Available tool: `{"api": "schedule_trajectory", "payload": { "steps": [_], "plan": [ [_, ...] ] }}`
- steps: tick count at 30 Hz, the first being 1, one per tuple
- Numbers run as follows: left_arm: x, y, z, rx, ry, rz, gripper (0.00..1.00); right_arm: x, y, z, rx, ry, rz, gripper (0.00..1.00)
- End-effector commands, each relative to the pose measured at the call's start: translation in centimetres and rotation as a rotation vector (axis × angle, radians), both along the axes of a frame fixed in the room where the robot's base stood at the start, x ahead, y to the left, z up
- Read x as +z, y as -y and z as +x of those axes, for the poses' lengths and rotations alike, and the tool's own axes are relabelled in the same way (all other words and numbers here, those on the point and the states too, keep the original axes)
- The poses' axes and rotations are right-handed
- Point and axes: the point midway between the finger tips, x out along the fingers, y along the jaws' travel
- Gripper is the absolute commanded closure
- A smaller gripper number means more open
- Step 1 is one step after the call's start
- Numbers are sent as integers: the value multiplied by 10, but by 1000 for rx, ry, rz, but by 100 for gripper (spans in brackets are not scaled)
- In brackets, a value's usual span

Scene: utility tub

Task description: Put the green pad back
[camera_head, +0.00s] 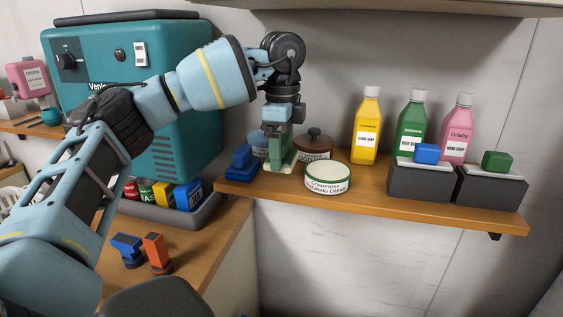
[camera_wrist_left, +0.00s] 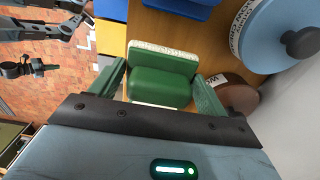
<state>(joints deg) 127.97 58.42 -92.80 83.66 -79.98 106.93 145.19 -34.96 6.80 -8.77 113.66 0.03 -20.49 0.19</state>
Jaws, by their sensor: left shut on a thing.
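My left gripper (camera_head: 279,158) is shut on the green pad (camera_wrist_left: 160,85), which has a pale underside. In the wrist view the pad sits between the two green fingers. In the head view the pad (camera_head: 278,164) is at the wooden shelf's left part, upright, mostly hidden by the gripper. I cannot tell whether it touches the shelf.
A cream tin (camera_head: 327,178), a brown lidded jar (camera_head: 314,143) and a blue jar (camera_head: 257,142) crowd the gripper. Yellow (camera_head: 367,128), green (camera_head: 411,125) and pink (camera_head: 457,130) bottles stand to the right, behind dark holders (camera_head: 421,183) bearing blue and green blocks. Shelf front edge (camera_head: 400,206) is exposed.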

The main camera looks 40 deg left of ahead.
Motion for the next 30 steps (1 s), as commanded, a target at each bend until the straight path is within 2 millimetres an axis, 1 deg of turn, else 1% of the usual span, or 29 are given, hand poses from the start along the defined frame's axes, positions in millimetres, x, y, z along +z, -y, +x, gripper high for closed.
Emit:
{"api": "schedule_trajectory", "payload": {
  "steps": [1,3,6,9,20,21,24,25,30],
  "plan": [
    [0,-6,3,6,1,0,42,-1,0,0,1,-2,-1,100],
    [-13,-5,2,3,-2,1,42,-1,1,-1,2,-2,-2,100],
    [-27,-5,2,3,-2,1,42,-1,1,-1,2,-3,-2,100],
    [-34,-4,2,2,0,1,42,-1,1,-1,2,-3,-2,100],
    [-37,-4,2,2,0,0,42,1,-1,1,-3,2,2,100],
    [-37,-4,2,3,0,0,19,0,-1,0,-4,0,3,100],
    [-37,-4,2,3,0,0,6,0,-2,1,-7,0,5,100],
    [-37,-4,2,3,0,0,2,0,-2,1,-8,0,6,100],
    [-37,-4,2,3,0,0,2,0,-2,1,-9,0,7,100]
  ]
}}
